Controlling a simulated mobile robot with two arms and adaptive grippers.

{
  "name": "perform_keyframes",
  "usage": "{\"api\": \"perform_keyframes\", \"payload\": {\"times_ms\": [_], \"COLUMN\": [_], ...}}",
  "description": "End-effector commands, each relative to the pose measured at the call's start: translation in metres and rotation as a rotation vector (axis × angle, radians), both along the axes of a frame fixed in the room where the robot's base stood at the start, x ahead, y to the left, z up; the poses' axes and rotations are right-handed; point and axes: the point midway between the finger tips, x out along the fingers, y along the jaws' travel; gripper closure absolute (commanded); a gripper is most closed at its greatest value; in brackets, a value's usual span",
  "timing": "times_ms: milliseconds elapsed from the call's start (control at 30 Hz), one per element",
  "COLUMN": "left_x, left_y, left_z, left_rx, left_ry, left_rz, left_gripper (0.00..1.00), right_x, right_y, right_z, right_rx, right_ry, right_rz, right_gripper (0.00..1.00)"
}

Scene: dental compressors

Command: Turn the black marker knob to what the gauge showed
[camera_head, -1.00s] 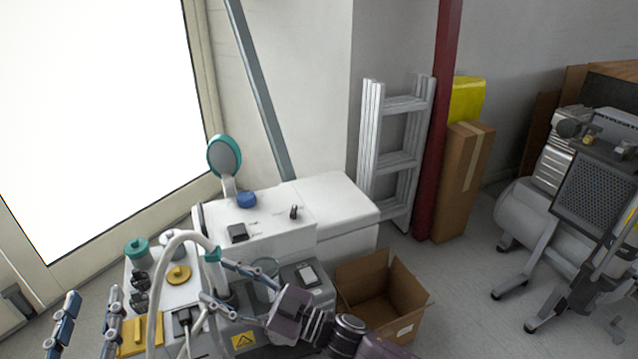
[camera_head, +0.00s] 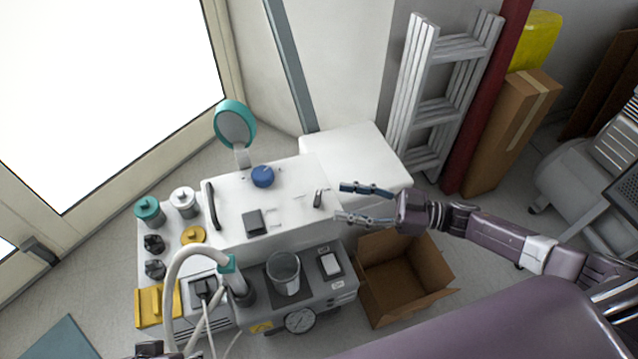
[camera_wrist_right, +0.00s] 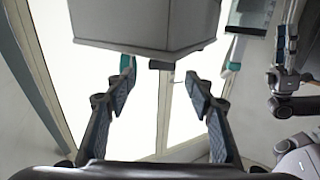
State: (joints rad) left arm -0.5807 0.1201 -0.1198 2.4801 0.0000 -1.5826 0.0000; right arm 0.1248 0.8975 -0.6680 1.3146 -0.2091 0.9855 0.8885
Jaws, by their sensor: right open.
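A small black upright knob (camera_head: 318,198) stands near the right end of the white unit's top panel; I take it for the marker knob. Its pointing direction is too small to read. A round gauge (camera_head: 300,320) with a pale dial sits on the grey front of the unit; its needle reading is not legible. My right gripper (camera_head: 342,202) is open just right of the small knob, its fingers pointing left at it, apart from it. In the right wrist view the open fingers (camera_wrist_right: 160,76) have a small dark piece beyond and between them.
A white hose (camera_head: 180,262), a metal cup (camera_head: 284,272) and a blue knob (camera_head: 263,176) are on the unit. Two black ribbed knobs (camera_head: 153,244) are at its left. A round mirror (camera_head: 235,124) rises behind. An open carton (camera_head: 395,280) stands below my right arm.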

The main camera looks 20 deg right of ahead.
Motion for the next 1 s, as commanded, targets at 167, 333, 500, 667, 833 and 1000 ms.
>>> {"api": "perform_keyframes", "payload": {"times_ms": [167, 333, 500, 667, 833, 1000], "left_x": [0.000, 0.002, 0.006, 0.007, 0.007, 0.007], "left_y": [0.000, 0.000, -0.002, -0.002, -0.002, -0.002], "left_z": [-0.003, -0.005, -0.005, -0.004, -0.004, -0.004], "left_rx": [0.000, -0.001, -0.005, -0.005, -0.006, -0.005], "left_ry": [-0.001, -0.007, -0.024, -0.028, -0.029, -0.028], "left_rz": [0.000, 0.000, -0.002, -0.002, -0.002, -0.002], "left_gripper": [0.64, 0.64, 0.64, 0.64, 0.64, 0.64], "right_x": [0.013, 0.026, 0.033, 0.035, 0.034, 0.034], "right_y": [0.026, 0.049, 0.062, 0.064, 0.064, 0.064], "right_z": [0.000, 0.000, 0.000, 0.000, 0.000, 0.000], "right_rx": [0.003, 0.003, 0.001, -0.001, 0.000, 0.000], "right_ry": [-0.004, -0.004, -0.003, -0.002, -0.001, -0.002], "right_rz": [0.002, 0.002, 0.001, 0.000, 0.000, 0.000], "right_gripper": [0.51, 0.51, 0.51, 0.51, 0.53, 0.72]}}
